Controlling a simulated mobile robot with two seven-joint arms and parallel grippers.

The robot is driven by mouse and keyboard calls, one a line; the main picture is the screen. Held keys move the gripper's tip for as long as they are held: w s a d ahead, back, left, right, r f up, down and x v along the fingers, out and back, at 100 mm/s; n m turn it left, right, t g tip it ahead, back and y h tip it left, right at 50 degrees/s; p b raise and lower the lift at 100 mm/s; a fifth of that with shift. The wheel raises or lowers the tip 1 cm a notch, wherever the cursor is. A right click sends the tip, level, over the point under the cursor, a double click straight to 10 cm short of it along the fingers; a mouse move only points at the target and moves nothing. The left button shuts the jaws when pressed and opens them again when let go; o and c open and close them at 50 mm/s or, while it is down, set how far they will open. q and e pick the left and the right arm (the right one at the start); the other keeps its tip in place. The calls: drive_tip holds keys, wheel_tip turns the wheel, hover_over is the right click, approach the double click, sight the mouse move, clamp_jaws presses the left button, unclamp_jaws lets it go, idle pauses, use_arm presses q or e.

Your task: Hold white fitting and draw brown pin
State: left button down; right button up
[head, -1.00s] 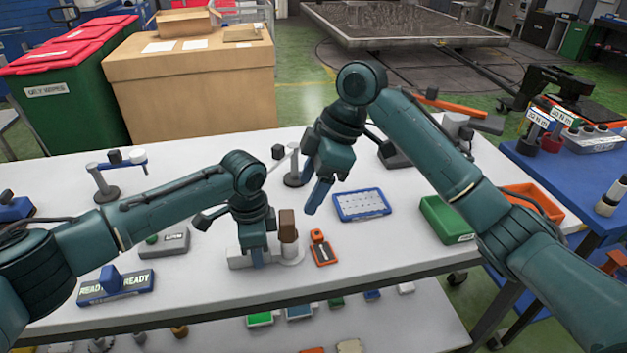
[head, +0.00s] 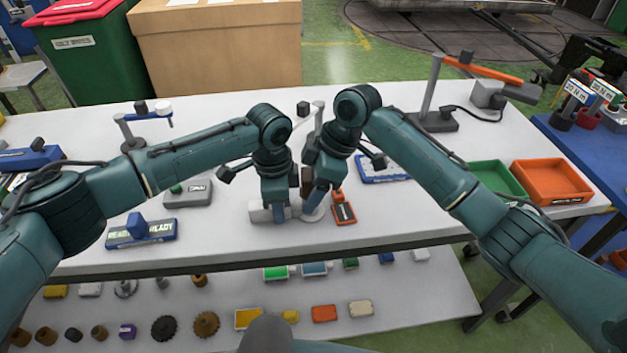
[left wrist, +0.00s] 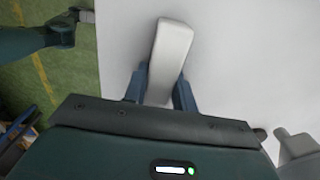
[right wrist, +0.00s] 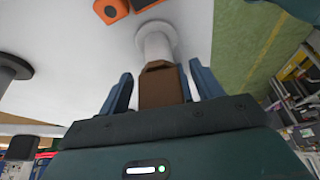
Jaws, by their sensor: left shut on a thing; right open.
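The white fitting (head: 258,213) lies on the white table near its front edge. My left gripper (head: 277,212) is shut on it; the left wrist view shows its pale bar (left wrist: 170,48) between the two blue fingers. The brown pin (head: 306,180) stands upright at the fitting's right end, partly hidden by my right gripper (head: 316,200). In the right wrist view, the pin's brown block (right wrist: 160,87) sits at the near end of a white cylinder with a round flange (right wrist: 156,40). My right gripper's fingers are open on either side of the block, with gaps visible.
An orange-and-black item (head: 343,210) lies just right of the fitting. A blue tray (head: 383,168), green bin (head: 497,178) and orange bin (head: 552,182) are farther right. A blue READY sign (head: 141,232) stands left. A lower shelf holds several small parts.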

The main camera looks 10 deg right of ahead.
drive_tip(key=shift+c, duration=0.2)
clamp_jaws()
drive_tip(key=shift+r, duration=0.15)
idle(0.7)
drive_tip(key=shift+r, duration=0.6)
drive_tip(key=shift+a+r, duration=0.15)
drive_tip(key=shift+r, duration=1.5)
drive_tip(key=shift+a+r, duration=0.1)
drive_tip(key=shift+r, duration=1.55)
drive_tip(key=c, duration=0.5)
unclamp_jaws()
drive_tip(key=o, duration=0.5)
drive_tip(key=shift+d+f, duration=0.1)
drive_tip(key=shift+f, duration=0.05)
drive_tip(key=shift+c, duration=0.2)
drive_tip(key=shift+o, duration=0.4)
drive_tip(key=shift+d+f, duration=0.1)
